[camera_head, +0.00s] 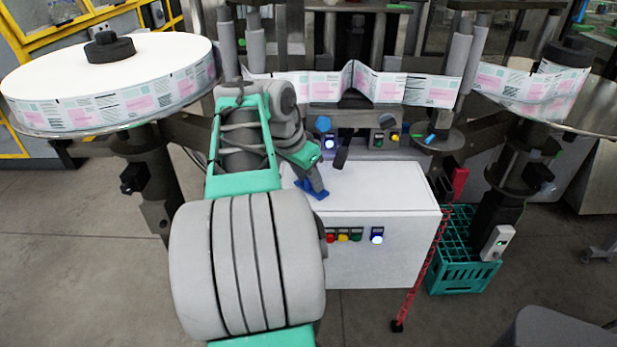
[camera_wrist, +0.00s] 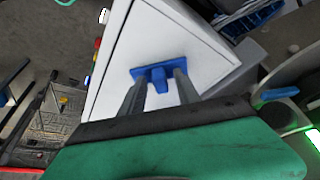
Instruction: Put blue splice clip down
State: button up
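The blue splice clip (camera_head: 312,190) is at the left front of the white cabinet's top (camera_head: 375,187), low beside my gripper's tips. In the wrist view the clip (camera_wrist: 160,74) shows as a flat blue plate with a raised grip, and it appears to rest flat on the white top. My gripper (camera_wrist: 160,84) has one finger on either side of the raised grip. Narrow gaps show between the fingers and the grip, so it looks open around it. My gripper (camera_head: 316,184) is partly hidden by my arm in the head view.
A label reel (camera_head: 110,75) stands at left and another (camera_head: 545,90) at right, with the printed web (camera_head: 390,85) between them. Buttons line the cabinet's front. A green crate (camera_head: 460,276) and red chain (camera_head: 424,270) are at right. The cabinet top's right side is clear.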

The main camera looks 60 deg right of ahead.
jog(key=p+v, duration=0.5)
jog(key=v, duration=0.7)
jog(key=w+a+f+n+t, duration=0.1)
jog(key=w+a+f+n, duration=0.2)
jog(key=w+a+n, duration=0.3)
jog(key=w+a+f+n+t, duration=0.25)
jog(key=w+a+n, duration=0.2)
jog(key=a, duration=0.35)
jog(key=a+f+n+y, duration=0.2)
jog(key=a+f+n, duration=0.3)
jog(key=a, duration=0.6)
jog(key=a+f+n+y, duration=0.2)
jog(key=a+f+n, duration=0.3)
jog(key=a, duration=0.7)
jog(key=shift+s+a+f+n+t+y, duration=0.3)
jog(key=shift+n+t, duration=0.15)
jog(key=shift+n, duration=0.2)
